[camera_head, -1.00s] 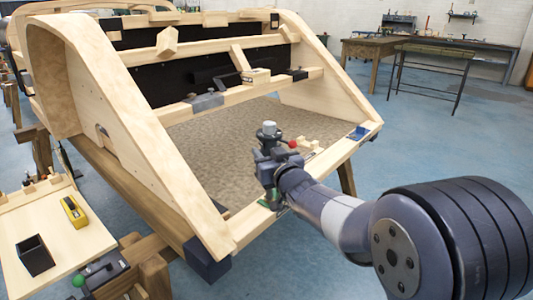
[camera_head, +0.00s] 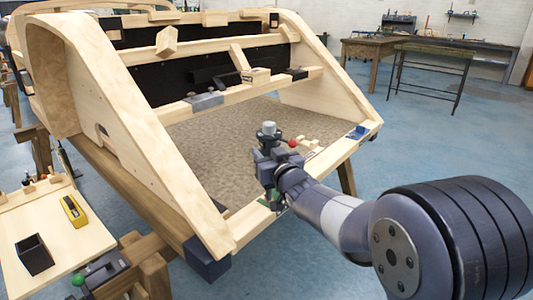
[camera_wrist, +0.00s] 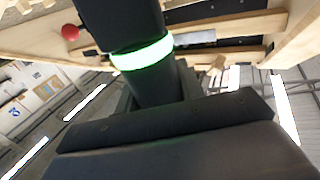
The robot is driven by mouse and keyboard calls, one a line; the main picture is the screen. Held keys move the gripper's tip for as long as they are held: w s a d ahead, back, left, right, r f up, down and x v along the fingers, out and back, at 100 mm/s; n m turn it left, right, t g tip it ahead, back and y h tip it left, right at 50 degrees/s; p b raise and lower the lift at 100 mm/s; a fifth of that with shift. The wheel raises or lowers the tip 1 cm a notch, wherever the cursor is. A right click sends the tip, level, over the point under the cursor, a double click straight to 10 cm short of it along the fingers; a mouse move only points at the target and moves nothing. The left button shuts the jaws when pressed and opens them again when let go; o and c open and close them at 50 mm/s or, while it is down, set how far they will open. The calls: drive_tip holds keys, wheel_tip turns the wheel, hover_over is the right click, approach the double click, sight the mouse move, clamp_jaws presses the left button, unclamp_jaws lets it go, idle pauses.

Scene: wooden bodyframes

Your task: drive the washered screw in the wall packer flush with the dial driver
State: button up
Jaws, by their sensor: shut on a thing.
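My gripper (camera_head: 268,165) is above the front wooden rail of the bodyframe and shut on the dark dial driver (camera_head: 268,130). The driver has a grey cap on top and a red ball (camera_head: 292,143) at its side. In the wrist view the driver's dark shaft (camera_wrist: 150,85) carries a lit green ring (camera_wrist: 142,52), and the red ball (camera_wrist: 70,32) shows at the upper left. I cannot make out the washered screw, or tell which wooden block is the wall packer.
The bodyframe's slanted side panel (camera_head: 150,140) stands left of my arm. A middle rail (camera_head: 235,93) holds grey clamps and a small wooden block (camera_head: 256,76). A side board (camera_head: 75,243) at left carries a yellow tool (camera_head: 73,210) and a black box (camera_head: 34,254). Blue floor lies open at right.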

sight(266, 128)
drive_tip(key=shift+r, duration=0.1)
drive_tip(key=shift+r+p, duration=3)
drive_tip(key=shift+r, duration=0.5)
